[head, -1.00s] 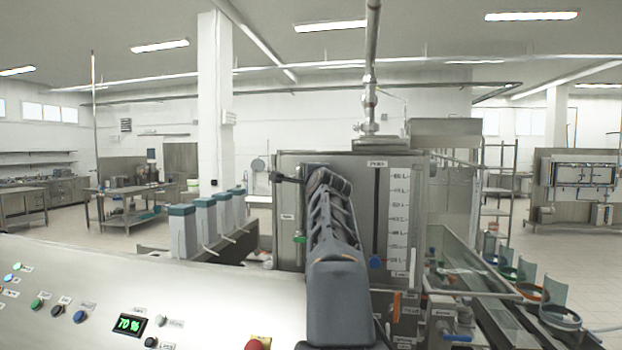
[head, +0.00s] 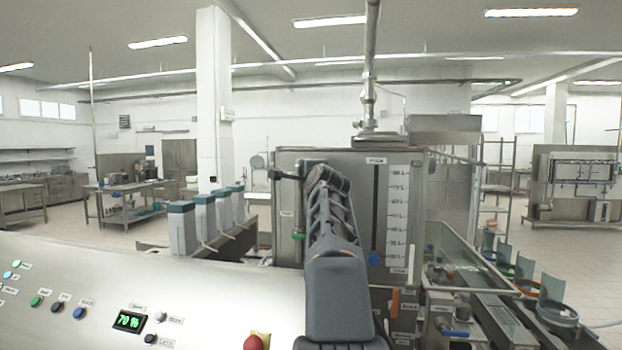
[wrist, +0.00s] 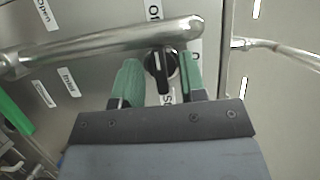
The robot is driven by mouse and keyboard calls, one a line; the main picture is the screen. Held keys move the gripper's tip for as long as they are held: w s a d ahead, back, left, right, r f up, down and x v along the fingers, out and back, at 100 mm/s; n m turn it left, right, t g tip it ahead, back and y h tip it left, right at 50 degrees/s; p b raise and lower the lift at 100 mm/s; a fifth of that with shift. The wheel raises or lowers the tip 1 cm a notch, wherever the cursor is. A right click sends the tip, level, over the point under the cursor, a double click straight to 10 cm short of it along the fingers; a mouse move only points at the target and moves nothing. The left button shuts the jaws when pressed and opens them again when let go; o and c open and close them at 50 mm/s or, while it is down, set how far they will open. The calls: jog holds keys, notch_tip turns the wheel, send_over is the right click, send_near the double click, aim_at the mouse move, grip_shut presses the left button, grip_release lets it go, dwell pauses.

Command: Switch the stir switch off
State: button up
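The stir switch appears to be the black rotary knob (wrist: 160,72) on the steel panel in the wrist view. My gripper (wrist: 157,78) is open, with one green finger on each side of the knob. I cannot tell whether either finger touches it. In the head view my arm covers the knob and the gripper.
A metal bar handle (wrist: 110,48) crosses just above the fingers. A green handle (wrist: 15,115) is at the left; the steel tank (head: 340,160) stands ahead. The control panel (head: 200,300) with buttons and a 70 % display (head: 129,321) is in front at left.

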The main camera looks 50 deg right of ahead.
jog(key=b+v, duration=0.5)
jog(key=v, duration=0.8)
jog(key=shift+s+a, duration=0.2)
jog(key=shift+s, duration=0.15)
